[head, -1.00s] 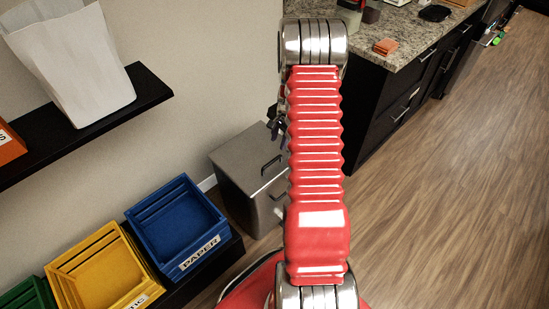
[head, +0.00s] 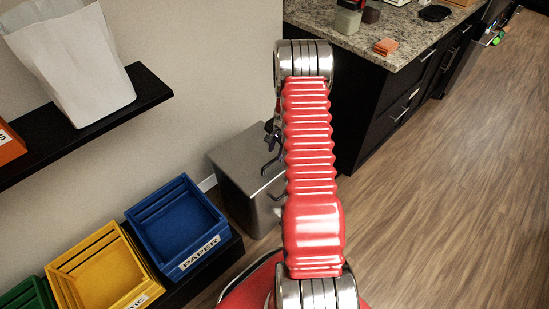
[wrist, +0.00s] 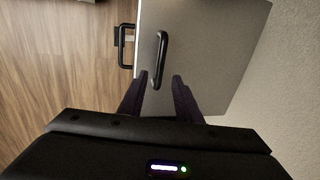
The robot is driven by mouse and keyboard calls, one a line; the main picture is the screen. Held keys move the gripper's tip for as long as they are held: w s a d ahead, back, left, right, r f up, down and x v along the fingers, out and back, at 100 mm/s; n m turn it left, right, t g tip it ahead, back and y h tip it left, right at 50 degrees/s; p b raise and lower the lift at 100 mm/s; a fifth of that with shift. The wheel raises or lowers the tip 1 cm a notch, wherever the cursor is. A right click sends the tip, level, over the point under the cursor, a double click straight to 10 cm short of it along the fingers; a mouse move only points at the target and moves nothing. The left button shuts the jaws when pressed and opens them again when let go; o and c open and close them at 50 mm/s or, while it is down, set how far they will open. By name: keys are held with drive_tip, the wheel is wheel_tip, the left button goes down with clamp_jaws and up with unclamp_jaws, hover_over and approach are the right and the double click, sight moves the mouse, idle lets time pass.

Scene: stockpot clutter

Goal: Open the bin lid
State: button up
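The bin (head: 250,195) is a grey metal box against the wall, partly hidden behind my red arm in the head view. Its lid (head: 238,148) lies flat and shut on top, with a black bar handle (head: 270,165). In the wrist view the lid (wrist: 205,45) fills the upper right, and its handle (wrist: 161,60) stands between the lines of my two fingers. My gripper (wrist: 160,75) is open and empty, its fingertips close to the handle's near end. I cannot tell whether they touch it. A second black handle (wrist: 124,45) shows on the bin's front side.
Blue (head: 178,225) and yellow (head: 100,270) sorting boxes stand on a low black shelf left of the bin. A dark cabinet (head: 375,100) with a granite top stands right of it. Wood floor (head: 450,220) is clear at the right.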

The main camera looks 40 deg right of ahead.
sight(274, 160)
drive_tip(key=shift+w+f, duration=0.2)
drive_tip(key=shift+f, duration=0.7)
drive_tip(key=shift+w+f, duration=0.2)
drive_tip(key=shift+f, duration=0.75)
drive_tip(key=shift+w+f, duration=0.2)
drive_tip(key=shift+f, duration=0.7)
drive_tip(key=shift+c, duration=0.5)
clamp_jaws()
